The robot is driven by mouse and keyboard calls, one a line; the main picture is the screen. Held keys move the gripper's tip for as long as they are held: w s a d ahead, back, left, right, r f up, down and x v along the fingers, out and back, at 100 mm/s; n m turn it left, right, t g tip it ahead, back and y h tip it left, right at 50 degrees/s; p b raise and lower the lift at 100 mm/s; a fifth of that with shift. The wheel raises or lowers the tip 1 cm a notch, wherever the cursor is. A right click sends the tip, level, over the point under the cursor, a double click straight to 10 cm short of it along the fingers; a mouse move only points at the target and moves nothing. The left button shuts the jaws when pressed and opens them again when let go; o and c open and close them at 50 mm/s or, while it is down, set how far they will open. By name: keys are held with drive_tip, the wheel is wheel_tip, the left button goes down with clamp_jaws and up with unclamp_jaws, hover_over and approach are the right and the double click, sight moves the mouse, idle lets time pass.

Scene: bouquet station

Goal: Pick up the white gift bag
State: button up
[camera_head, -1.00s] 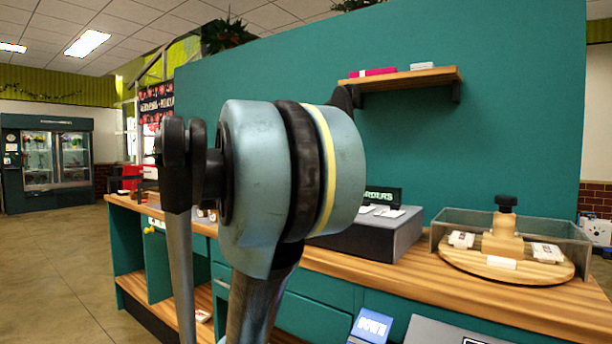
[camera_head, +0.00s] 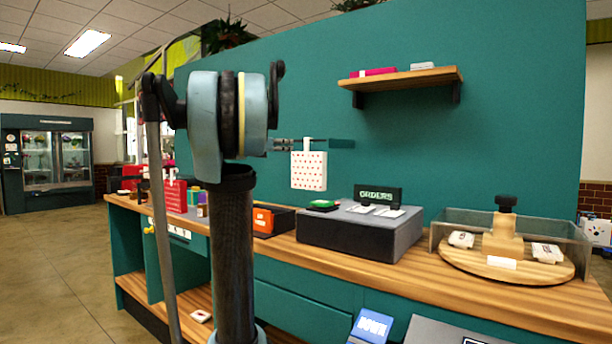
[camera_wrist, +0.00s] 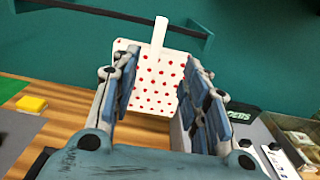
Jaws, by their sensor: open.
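The white gift bag (camera_head: 309,171) has red dots and a white strap on top. It hangs from a dark wall rail (camera_head: 340,144) above the counter. In the wrist view the bag (camera_wrist: 158,85) shows beyond and between the spread fingers of my gripper (camera_wrist: 161,66). My gripper is open, with one finger on each side of the bag in the picture. I cannot tell whether either finger touches it. The right finger hides part of the bag's right edge. In the head view my arm hides most of my gripper.
The wooden counter (camera_head: 440,268) runs below the bag. On it are a dark grey box with an orders sign (camera_head: 378,195), a black tray with an orange item (camera_head: 264,220), and a round wooden turntable (camera_head: 480,262). A wall shelf (camera_head: 405,79) is at the upper right.

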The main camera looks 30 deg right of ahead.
approach(306, 145)
drive_tip(key=d, duration=0.3)
drive_tip(key=shift+w+a+x, duration=0.1)
drive_tip(key=shift+w+x, duration=0.1)
drive_tip(key=shift+x, duration=0.75)
drive_tip(key=shift+w+a+x, duration=0.1)
drive_tip(key=shift+w+x, duration=0.1)
drive_tip(key=shift+x, duration=0.75)
drive_tip(key=shift+w+a+x, duration=0.1)
drive_tip(key=shift+w+x, duration=0.1)
drive_tip(key=shift+x, duration=0.75)
drive_tip(key=shift+c, duration=0.6)
clamp_jaws()
